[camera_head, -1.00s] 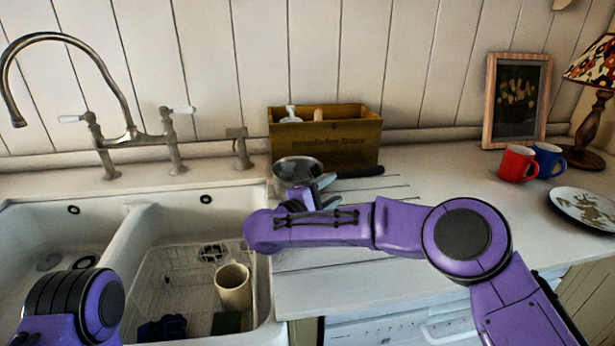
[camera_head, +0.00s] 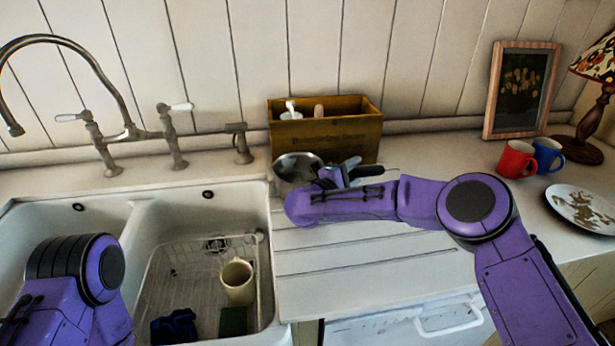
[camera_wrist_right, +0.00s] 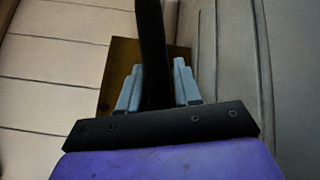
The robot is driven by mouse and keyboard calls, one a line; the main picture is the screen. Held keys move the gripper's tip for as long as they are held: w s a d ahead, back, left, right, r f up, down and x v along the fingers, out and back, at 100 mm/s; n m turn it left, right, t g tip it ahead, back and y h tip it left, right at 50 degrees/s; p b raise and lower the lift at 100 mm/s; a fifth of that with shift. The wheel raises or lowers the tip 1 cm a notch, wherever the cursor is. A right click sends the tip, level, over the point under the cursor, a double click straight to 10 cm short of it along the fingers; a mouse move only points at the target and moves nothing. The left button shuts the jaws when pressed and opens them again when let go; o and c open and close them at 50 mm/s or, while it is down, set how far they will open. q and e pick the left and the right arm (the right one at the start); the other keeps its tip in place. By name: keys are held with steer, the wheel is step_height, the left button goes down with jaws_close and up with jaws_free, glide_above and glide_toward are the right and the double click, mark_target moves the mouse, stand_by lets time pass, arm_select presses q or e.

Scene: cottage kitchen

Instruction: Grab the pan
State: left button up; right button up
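The pan (camera_head: 298,166) is a metal pan with a dark handle. In the right wrist view, the dark handle (camera_wrist_right: 153,45) runs between the two grey fingers (camera_wrist_right: 158,85), with little gap near the tips. I cannot tell whether they press on it. My left arm (camera_head: 78,275) shows at the lower left over the sink; its gripper is out of view.
The wooden box (camera_head: 335,140) with bottles stands right behind the pan. The double sink (camera_head: 140,240) and tap (camera_head: 128,130) are left. A red mug (camera_head: 515,160), blue mug (camera_head: 548,154), plate (camera_head: 583,208) and picture frame (camera_head: 490,118) stand right. The front drainer is clear.

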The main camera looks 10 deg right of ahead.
jaws_close()
